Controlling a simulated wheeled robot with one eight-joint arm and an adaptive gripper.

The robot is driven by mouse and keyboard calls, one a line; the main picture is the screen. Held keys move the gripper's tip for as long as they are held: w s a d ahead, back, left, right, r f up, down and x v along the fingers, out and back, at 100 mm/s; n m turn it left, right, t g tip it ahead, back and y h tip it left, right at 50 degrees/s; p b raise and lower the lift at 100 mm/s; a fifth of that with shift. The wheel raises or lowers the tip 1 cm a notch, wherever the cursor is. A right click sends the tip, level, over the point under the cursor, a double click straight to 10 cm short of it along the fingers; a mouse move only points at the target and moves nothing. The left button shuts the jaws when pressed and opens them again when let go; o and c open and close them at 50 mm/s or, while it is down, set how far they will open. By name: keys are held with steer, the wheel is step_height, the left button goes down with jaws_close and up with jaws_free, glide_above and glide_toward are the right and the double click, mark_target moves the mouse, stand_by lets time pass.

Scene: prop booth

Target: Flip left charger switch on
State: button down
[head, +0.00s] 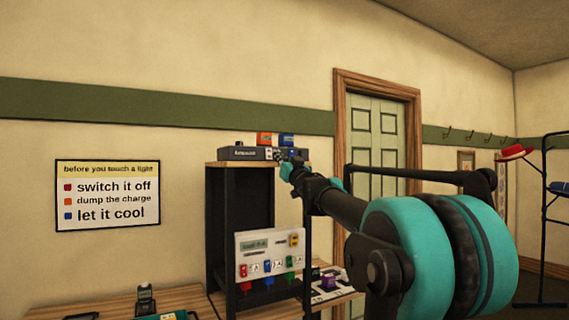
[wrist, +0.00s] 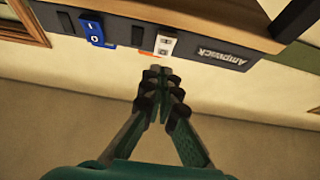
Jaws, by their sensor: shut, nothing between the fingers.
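The dark charger (head: 248,154) sits on top of the tall shelf unit in the head view. The wrist view shows its front (wrist: 210,50) upside down, with a white switch plate (wrist: 166,45) and a blue piece (wrist: 93,29) with pale marks. I cannot tell which way any switch is set. My gripper (wrist: 155,78) is shut and empty, its fingertips just below the white plate in the wrist view. I cannot tell whether they touch it. In the head view my gripper (head: 289,167) covers the charger's right end.
An orange block (head: 264,139) and a blue block (head: 286,140) show on top of the charger. A white panel (head: 267,257) with coloured parts hangs lower on the shelf unit (head: 217,230). A wooden-framed door (head: 377,130) stands behind my arm.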

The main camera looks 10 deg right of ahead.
mark_target(269, 155)
steer(key=shift+w+a+f, duration=0.15)
steer(key=shift+w+f, duration=0.1)
steer(key=shift+w, duration=0.3)
steer(key=shift+w+a+f, duration=0.2)
steer(key=shift+w, duration=0.3)
steer(key=shift+w+a+f, duration=0.15)
steer(key=shift+w+f, duration=0.1)
steer(key=shift+w, duration=0.3)
